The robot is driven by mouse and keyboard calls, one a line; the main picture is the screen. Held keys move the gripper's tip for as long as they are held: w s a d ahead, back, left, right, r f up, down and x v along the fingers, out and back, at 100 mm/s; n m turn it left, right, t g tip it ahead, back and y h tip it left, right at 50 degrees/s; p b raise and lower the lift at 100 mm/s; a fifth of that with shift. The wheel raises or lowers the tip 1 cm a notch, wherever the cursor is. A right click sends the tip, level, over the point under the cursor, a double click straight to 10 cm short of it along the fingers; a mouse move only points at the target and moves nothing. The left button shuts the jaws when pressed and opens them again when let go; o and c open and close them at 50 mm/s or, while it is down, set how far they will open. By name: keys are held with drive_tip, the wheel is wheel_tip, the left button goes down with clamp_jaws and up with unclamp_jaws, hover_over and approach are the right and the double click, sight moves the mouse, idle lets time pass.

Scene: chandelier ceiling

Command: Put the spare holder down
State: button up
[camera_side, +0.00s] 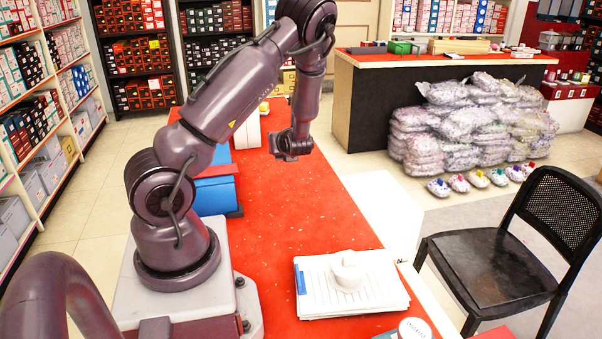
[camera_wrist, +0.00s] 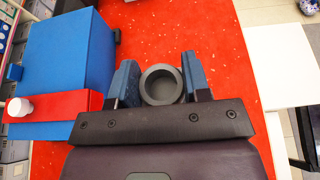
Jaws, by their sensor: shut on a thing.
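The spare holder looks like a small dark grey round cup (camera_wrist: 163,88) with a hollow middle. In the wrist view it sits between the two blue-padded fingers of my gripper (camera_wrist: 161,72), which is shut on it. In the side view my gripper (camera_side: 291,153) hangs above the red table top (camera_side: 300,215), pointing down. The cup is too small and dark there to make out clearly. The red surface shows below and around the cup in the wrist view.
A blue box (camera_wrist: 62,60) stands left of my gripper, with a red part (camera_wrist: 52,106) and a white cylinder (camera_wrist: 20,107) beside it. A paper stack (camera_side: 378,289) bearing a white round object (camera_side: 347,270) lies nearer the camera. Red table between is clear. A black chair (camera_side: 500,258) stands right.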

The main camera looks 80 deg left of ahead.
drive_tip(key=w+a+f, duration=0.2)
drive_tip(key=a+f, duration=0.1)
drive_tip(key=w+a+f, duration=0.3)
drive_tip(key=a, duration=0.1)
drive_tip(key=w+a+f, duration=0.2)
drive_tip(key=a+f, duration=0.1)
drive_tip(key=a, duration=0.1)
drive_tip(key=shift+w+a+f, duration=0.25)
drive_tip(key=shift+a+f, duration=0.05)
drive_tip(key=shift+f, duration=1.7)
drive_tip(key=shift+f, duration=0.15)
drive_tip(key=o, duration=1)
